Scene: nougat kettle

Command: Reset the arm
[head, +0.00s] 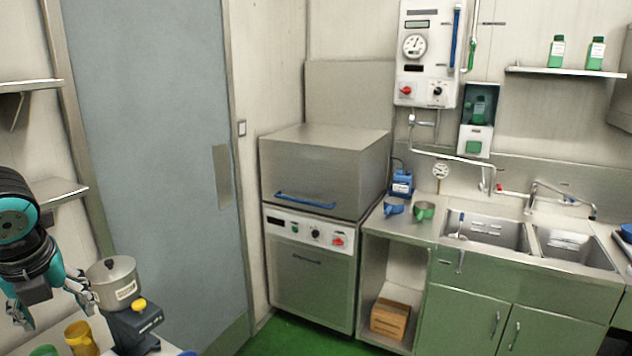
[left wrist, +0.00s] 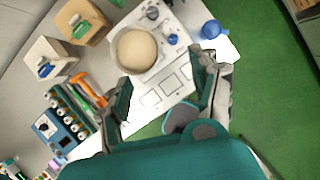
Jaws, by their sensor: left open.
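My left arm comes in from the left in the head view, and its teal and grey left gripper (head: 50,298) hangs over the bench at the lower left. In the left wrist view the left gripper (left wrist: 168,92) has its two fingers wide apart, with nothing between them. Below them is a white worktop. A metal pot (head: 113,279) stands just right of the gripper in the head view. A round vessel with cream-coloured contents (left wrist: 134,51) shows beyond the fingers in the wrist view. I cannot tell whether these are the same. My right gripper is not in view.
A yellow mug (head: 81,339) and dark stand (head: 132,328) are near the gripper. A blue cup (left wrist: 213,29), orange tool (left wrist: 86,90), wooden boxes (left wrist: 84,22) and blue rack (left wrist: 62,130) surround the worktop. The green floor (head: 286,338) ahead is clear; the sink counter (head: 455,262) stands right.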

